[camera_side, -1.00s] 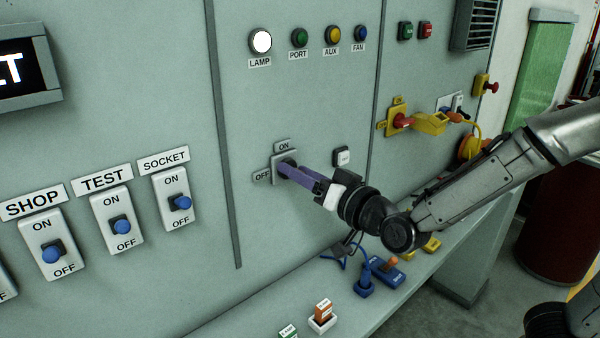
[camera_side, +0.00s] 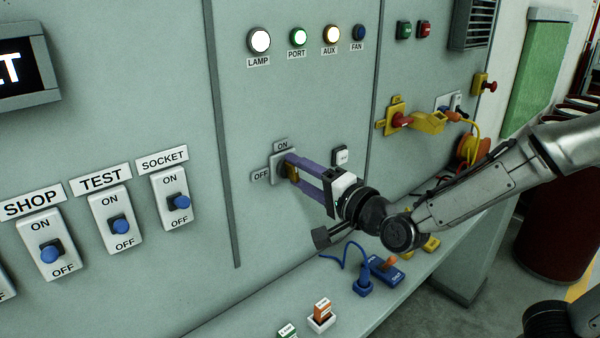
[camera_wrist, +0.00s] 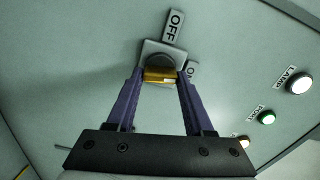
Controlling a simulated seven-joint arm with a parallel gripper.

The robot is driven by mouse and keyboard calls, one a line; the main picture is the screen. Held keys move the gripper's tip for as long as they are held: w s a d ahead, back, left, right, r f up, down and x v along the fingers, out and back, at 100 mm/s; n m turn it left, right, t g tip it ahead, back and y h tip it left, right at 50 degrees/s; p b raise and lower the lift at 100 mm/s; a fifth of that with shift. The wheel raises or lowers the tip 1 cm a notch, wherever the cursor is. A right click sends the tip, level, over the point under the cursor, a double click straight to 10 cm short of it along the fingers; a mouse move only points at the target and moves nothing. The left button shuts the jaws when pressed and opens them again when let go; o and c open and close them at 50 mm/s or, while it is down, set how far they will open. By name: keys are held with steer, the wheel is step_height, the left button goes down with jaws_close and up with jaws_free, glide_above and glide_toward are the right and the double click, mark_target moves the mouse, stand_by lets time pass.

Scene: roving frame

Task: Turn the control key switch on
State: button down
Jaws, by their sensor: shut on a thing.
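The control key switch (camera_side: 277,170) is on the grey panel, with an ON label (camera_side: 281,145) above it and an OFF label (camera_side: 261,176) to its left. A brass-coloured key (camera_side: 293,173) sits in it; the key also shows in the wrist view (camera_wrist: 160,76). My gripper (camera_side: 292,175) has its two purple fingers on either side of the key and is shut on it. In the wrist view the fingertips (camera_wrist: 160,78) touch the key's sides. The fingers partly cover the switch in the side view.
Above, the LAMP (camera_side: 259,40), PORT (camera_side: 297,37) and AUX (camera_side: 332,35) lights are lit and the FAN light (camera_side: 358,33) is dark. A small white switch (camera_side: 341,155) is close right of the fingers. The shelf below holds a blue plug (camera_side: 363,283) and several small items.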

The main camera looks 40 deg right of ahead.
steer(key=shift+m, duration=1.1)
steer(key=shift+c, duration=1.6)
jaws_free()
steer(key=s, duration=1.4)
steer(key=shift+w, duration=0.1)
